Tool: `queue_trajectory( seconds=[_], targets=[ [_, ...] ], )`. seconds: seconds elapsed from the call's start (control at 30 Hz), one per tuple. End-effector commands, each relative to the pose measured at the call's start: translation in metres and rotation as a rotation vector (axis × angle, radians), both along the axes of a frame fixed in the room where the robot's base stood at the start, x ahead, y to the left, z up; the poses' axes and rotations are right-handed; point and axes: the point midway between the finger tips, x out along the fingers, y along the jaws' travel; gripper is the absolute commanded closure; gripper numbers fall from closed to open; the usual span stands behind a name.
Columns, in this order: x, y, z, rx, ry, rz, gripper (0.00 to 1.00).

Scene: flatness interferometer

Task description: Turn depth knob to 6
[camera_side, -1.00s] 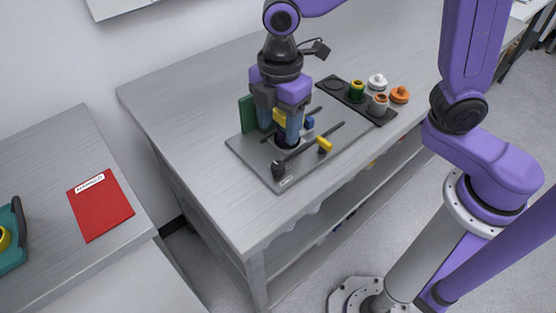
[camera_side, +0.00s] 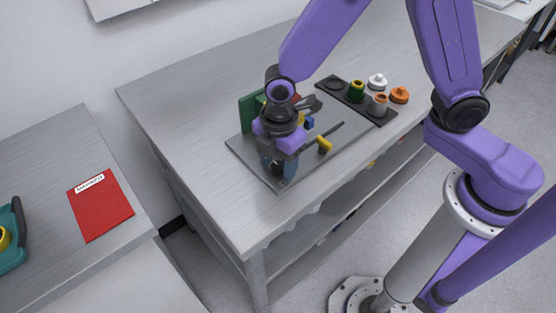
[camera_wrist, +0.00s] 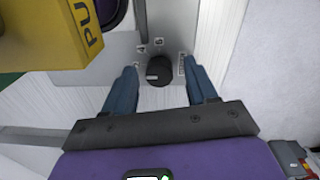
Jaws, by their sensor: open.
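The black depth knob (camera_wrist: 159,70) shows in the wrist view on the grey plate, with small numerals around its left and upper rim and a white label at its right. A light pointer mark on it faces left. My gripper (camera_wrist: 162,82) is open, with one blue finger on each side of the knob and a gap on both sides. In the side view my gripper (camera_side: 278,168) is low over the front corner of the grey plate (camera_side: 345,135), and it hides the knob there.
A yellow block (camera_wrist: 60,35) with lettering is close at the upper left of the wrist view. In the side view a yellow-ended lever (camera_side: 324,145) is right of my gripper. A black tray (camera_side: 357,100) with coloured knobbed pieces lies behind. A green panel (camera_side: 248,112) stands behind left.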

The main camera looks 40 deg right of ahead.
Motion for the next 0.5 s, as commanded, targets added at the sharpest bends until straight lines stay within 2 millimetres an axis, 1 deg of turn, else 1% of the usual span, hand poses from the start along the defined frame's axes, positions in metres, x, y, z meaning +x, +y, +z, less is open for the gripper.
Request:
queue_trajectory(
  seconds=[0.07, 0.1, 0.17, 0.2, 0.23, 0.27, 0.5],
  targets=[
    [0.0, 0.0, 0.0002, 0.0, 0.0, 0.0, 0.43],
    [0.0, 0.0, 0.0002, 0.0, 0.0, 0.0, 0.49],
    [0.0001, 0.0, 0.0003, 0.0, 0.0, 0.0, 0.69],
    [0.0001, 0.0, 0.0003, 0.0, 0.0, 0.0, 0.82],
    [0.0001, 0.0, 0.0003, 0.0, 0.0, 0.0, 0.92],
    [0.0, 0.0, 0.0004, 0.0, 0.0, 0.0, 0.99],
    [0.0, 0.0, 0.0005, 0.0, 0.0, -0.012, 0.99]
  ],
)
